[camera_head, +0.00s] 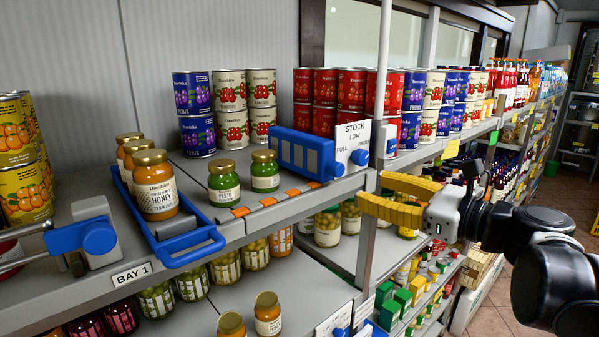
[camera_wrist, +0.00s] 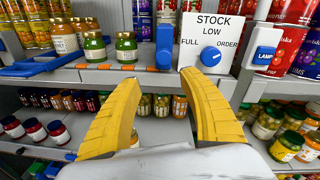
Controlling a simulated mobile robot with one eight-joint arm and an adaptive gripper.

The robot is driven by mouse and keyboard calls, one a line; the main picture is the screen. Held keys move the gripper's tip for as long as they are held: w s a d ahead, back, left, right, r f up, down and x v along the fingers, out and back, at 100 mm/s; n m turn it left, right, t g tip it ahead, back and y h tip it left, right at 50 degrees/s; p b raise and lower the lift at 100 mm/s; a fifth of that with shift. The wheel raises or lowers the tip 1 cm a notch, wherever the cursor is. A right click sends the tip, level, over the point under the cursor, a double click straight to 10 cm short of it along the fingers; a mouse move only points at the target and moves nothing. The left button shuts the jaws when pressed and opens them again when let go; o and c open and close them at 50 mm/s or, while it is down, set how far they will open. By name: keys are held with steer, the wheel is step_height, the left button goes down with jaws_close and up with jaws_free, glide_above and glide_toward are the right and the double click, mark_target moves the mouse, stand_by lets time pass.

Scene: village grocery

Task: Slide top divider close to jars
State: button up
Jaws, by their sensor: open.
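A blue divider (camera_head: 300,152) stands on the top shelf, right of two green-filled jars (camera_head: 224,182) with a gap between. It also shows in the wrist view (camera_wrist: 164,45), end on, beside the white stock sign. The jars show there too (camera_wrist: 126,47), to its left. My gripper (camera_head: 372,191) has yellow fingers, spread and empty. It is in front of the shelf edge, right of the divider and apart from it. In the wrist view my gripper (camera_wrist: 158,82) points at the shelf, with the divider above and between the fingertips.
The stock sign (camera_head: 353,143) with its blue knob stands right of the divider. A shelf post (camera_head: 368,225) is close to my fingers. A blue tray (camera_head: 190,248) holds honey jars at left. Cans (camera_head: 194,110) stand behind. An orange-marked strip (camera_head: 268,202) runs along the shelf front.

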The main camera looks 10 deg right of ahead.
mark_target(341, 171)
steer(key=shift+m+t, duration=0.4)
steer(key=x, duration=0.3)
steer(key=p+x, duration=0.1)
steer(key=x, duration=0.3)
steer(key=r+p+x, duration=0.1)
steer(key=x, duration=0.2)
steer(key=shift+w+r, duration=0.1)
steer(key=shift+w, duration=0.35)
jaws_close()
